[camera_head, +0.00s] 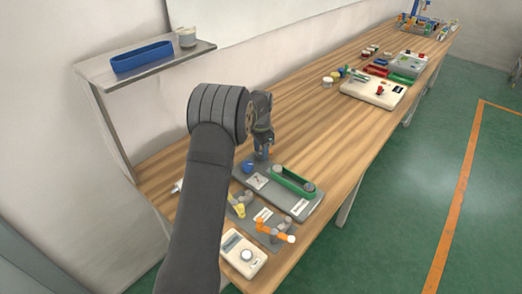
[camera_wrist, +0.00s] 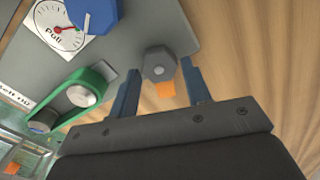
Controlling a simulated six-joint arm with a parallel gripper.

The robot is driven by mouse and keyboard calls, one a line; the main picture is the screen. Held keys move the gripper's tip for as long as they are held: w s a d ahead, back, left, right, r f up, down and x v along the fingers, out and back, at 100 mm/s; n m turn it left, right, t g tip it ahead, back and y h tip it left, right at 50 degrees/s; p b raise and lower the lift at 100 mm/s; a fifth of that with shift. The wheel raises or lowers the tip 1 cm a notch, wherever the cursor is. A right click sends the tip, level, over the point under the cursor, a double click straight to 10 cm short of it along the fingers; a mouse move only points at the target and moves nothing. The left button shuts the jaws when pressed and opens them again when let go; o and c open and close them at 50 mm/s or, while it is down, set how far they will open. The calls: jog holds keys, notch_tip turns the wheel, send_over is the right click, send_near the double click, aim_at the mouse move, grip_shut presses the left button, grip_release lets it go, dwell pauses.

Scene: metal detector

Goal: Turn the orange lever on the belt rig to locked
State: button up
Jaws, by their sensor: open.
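The belt rig is a grey plate (camera_wrist: 125,35) with a green belt (camera_wrist: 70,95) around two rollers. It also shows on the bench in the head view (camera_head: 302,207). In the wrist view, a short orange lever (camera_wrist: 166,92) sticks out from a grey hexagonal hub (camera_wrist: 159,62) at the plate's edge. No locked mark is legible beside it. My gripper (camera_wrist: 158,68) is open, its fingers on either side of the hub and lever in the picture. I cannot tell whether they touch. In the head view, my gripper (camera_head: 263,155) points down at the rig's far end, and the lever is not visible.
A blue knob (camera_wrist: 92,14) and a white dial (camera_wrist: 60,29) sit on the rig. Nearer on the bench are a pipe fixture with an orange handle (camera_head: 273,230) and a white meter box (camera_head: 243,255). Bare wood (camera_head: 300,115) lies beyond the rig.

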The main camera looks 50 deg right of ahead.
jog(key=shift+f, duration=0.1)
jog(key=c, duration=0.7)
jog(key=shift+m, duration=0.3)
jog(key=m, duration=0.6)
jog(key=shift+s, duration=0.1)
jog(key=m, duration=0.7)
jog(key=shift+a, duration=0.2)
jog(key=shift+m, duration=0.3)
